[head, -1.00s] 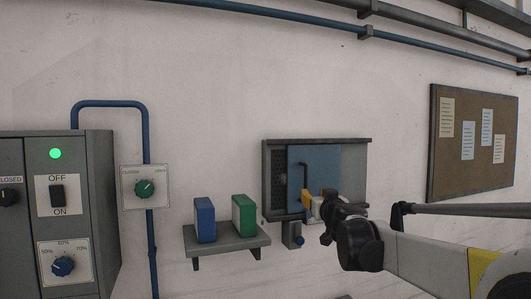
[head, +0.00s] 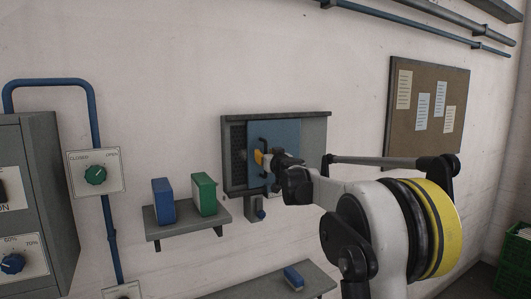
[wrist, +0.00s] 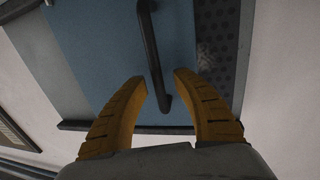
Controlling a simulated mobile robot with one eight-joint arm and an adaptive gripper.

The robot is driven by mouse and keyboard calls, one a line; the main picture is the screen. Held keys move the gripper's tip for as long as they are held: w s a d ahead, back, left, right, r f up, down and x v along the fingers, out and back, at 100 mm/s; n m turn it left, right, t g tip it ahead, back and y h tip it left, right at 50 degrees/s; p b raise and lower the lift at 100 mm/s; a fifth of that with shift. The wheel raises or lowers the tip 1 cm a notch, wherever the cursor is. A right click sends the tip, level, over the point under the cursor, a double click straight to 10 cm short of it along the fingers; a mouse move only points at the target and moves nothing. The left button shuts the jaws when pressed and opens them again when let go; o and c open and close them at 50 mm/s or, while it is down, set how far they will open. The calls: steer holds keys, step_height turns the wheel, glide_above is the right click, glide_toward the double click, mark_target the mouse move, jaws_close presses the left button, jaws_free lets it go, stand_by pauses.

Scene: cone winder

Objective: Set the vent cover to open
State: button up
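The vent cover (head: 286,132) is a blue sliding panel in a grey wall frame (head: 313,152). It covers the middle of the frame, with a strip of dark perforated grille (head: 238,160) bare at its left. The cover also shows in the wrist view (wrist: 105,55), with the grille at the right there. Its dark bar handle (wrist: 151,45) runs between the yellow fingers of my gripper (wrist: 161,78). My gripper is open, one finger each side of the handle's end, with gaps visible. In the head view my gripper (head: 260,158) is at the cover, hiding part of the handle.
A shelf (head: 190,223) left of the vent holds a blue box (head: 163,201) and a green box (head: 203,194). A green dial (head: 95,175) marked closed and open is further left. A small grey box (head: 254,208) sits below the vent. A corkboard (head: 440,100) hangs at right.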

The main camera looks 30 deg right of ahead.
steer(key=shift+w+d, duration=0.1)
steer(key=shift+w, duration=0.05)
jaws_close()
steer(key=d, duration=1.3)
steer(key=shift+w+d, duration=0.2)
steer(key=shift+d, duration=0.2)
jaws_free()
steer(key=shift+s, duration=0.15)
